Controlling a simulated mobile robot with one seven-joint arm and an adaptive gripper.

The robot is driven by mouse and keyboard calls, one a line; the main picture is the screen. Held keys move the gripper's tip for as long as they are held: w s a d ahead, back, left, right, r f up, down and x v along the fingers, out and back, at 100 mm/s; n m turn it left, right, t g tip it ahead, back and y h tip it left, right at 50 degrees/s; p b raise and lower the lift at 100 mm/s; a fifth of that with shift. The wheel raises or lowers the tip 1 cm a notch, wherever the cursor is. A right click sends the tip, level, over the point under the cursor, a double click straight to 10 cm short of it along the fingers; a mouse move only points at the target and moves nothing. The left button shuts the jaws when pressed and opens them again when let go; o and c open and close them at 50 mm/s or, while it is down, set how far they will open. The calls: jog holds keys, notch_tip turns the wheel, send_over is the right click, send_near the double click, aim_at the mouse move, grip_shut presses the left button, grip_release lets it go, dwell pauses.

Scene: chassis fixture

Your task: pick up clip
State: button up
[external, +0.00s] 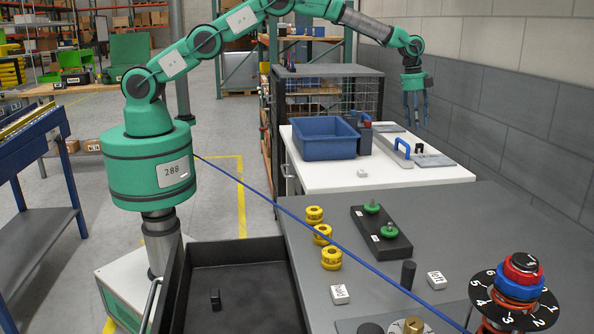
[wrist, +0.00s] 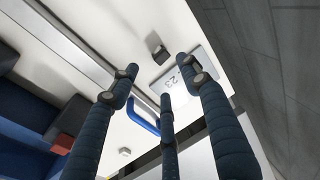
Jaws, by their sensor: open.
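My gripper (external: 416,112) hangs fingers-down above the far right part of the white worktop. In the wrist view its several dark blue fingers (wrist: 160,78) are spread apart with nothing between them. A small black piece (external: 419,148), perhaps the clip, stands on the worktop by a light grey plate (external: 437,161), below my gripper. In the wrist view this dark piece (wrist: 158,50) lies just beyond the fingertips, apart from them, beside the plate marked 23 (wrist: 176,80). I cannot tell for certain that it is the clip.
A blue handle (external: 402,144) stands on a long grey bar left of the black piece. A blue bin (external: 325,148) and a small dark box (external: 365,138) stand further left. A grey wall (external: 510,125) rises close on the right. A small white block (external: 362,173) sits near the front.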

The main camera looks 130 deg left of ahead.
jog(key=shift+w+a+f, duration=0.1)
jog(key=shift+w+f, duration=0.05)
jog(key=shift+f, duration=0.8)
jog(key=shift+w+f, duration=0.15)
jog(key=shift+f, duration=0.75)
jog(key=shift+f, duration=0.1)
jog(key=shift+w+a+f+b, duration=0.15)
jog(key=shift+f+b, duration=0.1)
jog(key=shift+f, duration=0.55)
jog(key=shift+w+d+f+b, duration=0.1)
jog(key=shift+w+f+b, duration=0.15)
jog(key=shift+f, duration=0.6)
jog(key=shift+w+a+f+b, duration=0.1)
jog(key=shift+f+b, duration=0.2)
jog(key=shift+f, duration=0.5)
jog(key=shift+c, duration=0.5)
jog(key=c, duration=0.9)
